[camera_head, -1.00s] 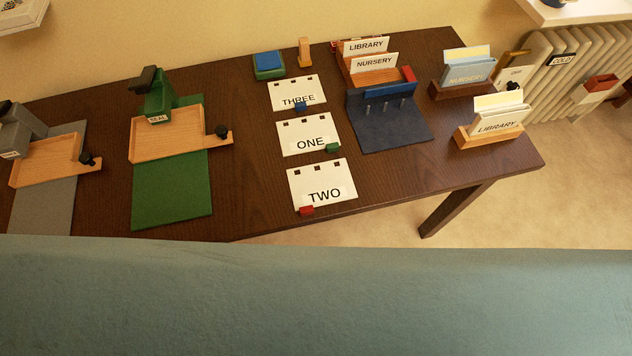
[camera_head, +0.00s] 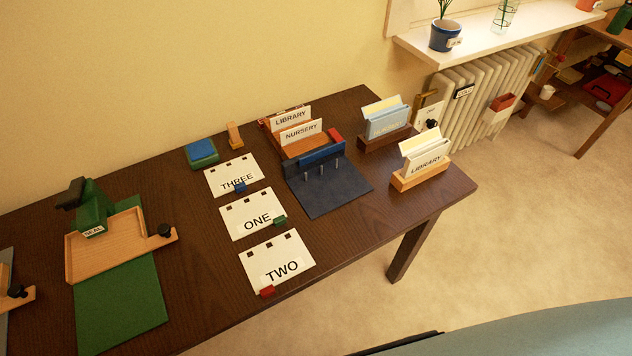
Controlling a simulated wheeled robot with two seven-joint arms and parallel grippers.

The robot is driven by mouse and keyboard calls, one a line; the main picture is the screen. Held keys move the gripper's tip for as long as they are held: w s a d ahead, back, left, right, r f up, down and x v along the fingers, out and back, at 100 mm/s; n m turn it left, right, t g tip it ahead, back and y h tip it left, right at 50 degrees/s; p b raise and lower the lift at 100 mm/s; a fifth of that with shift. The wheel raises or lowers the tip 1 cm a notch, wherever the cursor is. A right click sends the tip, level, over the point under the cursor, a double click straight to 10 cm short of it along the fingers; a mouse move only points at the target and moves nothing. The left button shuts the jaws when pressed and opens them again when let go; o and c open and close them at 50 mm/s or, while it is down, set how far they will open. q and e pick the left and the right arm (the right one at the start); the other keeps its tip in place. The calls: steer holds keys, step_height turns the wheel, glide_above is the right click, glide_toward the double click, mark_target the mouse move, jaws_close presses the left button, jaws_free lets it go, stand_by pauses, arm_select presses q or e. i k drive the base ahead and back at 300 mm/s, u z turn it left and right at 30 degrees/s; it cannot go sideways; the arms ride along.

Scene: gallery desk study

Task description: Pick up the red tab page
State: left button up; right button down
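The red tab page is the white card marked TWO (camera_head: 279,257), lying flat near the front edge of the dark desk. Its small red tab (camera_head: 267,291) sticks out at the lower left corner. Behind it lie the card marked ONE (camera_head: 250,214) with a green tab and the card marked THREE (camera_head: 228,174) with a blue tab. Neither of my grippers is in view.
The dark desk (camera_head: 205,260) holds a blue pinned block on a navy mat (camera_head: 335,193), a wooden tray with a green stamp (camera_head: 104,243), and card holders (camera_head: 419,173) at the right. A teal surface (camera_head: 520,335) fills the lower right. Carpet is open beyond.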

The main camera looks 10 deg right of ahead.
mark_target(267, 267)
steer(key=u, duration=0.55)
steer(key=k, duration=1.3)
steer(key=z, duration=0.1)
steer(key=i, duration=0.65)
steer(key=z, duration=0.5)
